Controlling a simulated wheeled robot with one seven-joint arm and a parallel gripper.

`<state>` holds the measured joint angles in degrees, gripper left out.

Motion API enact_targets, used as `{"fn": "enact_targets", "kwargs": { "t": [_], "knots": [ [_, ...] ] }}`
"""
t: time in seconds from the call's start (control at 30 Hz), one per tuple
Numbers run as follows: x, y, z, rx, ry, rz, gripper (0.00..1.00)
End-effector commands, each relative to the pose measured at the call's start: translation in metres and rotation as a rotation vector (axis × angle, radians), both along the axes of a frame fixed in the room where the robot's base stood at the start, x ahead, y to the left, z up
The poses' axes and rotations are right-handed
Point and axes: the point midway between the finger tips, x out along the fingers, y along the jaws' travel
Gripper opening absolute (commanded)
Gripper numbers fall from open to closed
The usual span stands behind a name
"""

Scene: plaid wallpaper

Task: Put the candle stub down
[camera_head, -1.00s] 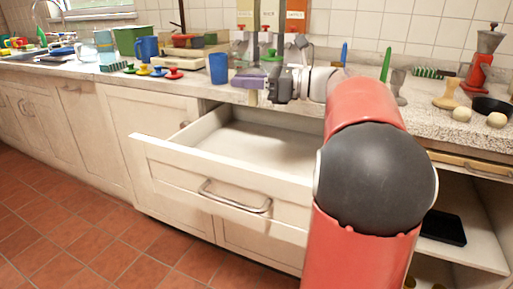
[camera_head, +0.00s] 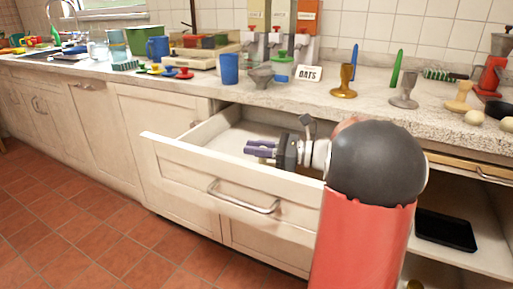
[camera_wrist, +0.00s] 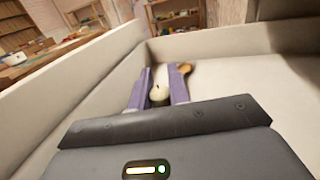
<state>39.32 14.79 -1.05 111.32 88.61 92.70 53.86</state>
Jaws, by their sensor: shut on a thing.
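The candle stub (camera_wrist: 158,93) is a small, pale cream piece between the two purple fingers of my gripper (camera_wrist: 160,88) in the wrist view. The fingers are shut on it. In the head view my gripper (camera_head: 258,148) is inside the open white drawer (camera_head: 175,157), level with or a little below its rim. The stub cannot be made out there. I cannot tell whether it touches the drawer floor.
A small brown-yellow thing (camera_wrist: 185,68) shows just beyond the fingertips. The drawer floor looks otherwise clear.

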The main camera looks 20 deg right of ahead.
Motion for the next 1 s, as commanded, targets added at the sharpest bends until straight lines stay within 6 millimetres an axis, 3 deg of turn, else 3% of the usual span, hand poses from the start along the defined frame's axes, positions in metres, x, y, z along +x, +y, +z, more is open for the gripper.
{"fn": "enact_targets", "kwargs": {
  "t": [0.43,0.47,0.6,0.87,1.0],
  "knots": [
    [0.0,0.0,-0.007,0.0,0.0,0.0,0.0],
    [0.0,0.0,-0.007,-0.001,-0.001,0.0,0.19],
    [0.0,0.0,-0.006,-0.001,-0.001,0.0,0.38],
    [0.0,0.0,-0.006,-0.001,-0.001,0.0,0.4],
    [0.0,0.0,0.003,-0.002,-0.002,0.0,0.4]
  ]
}}
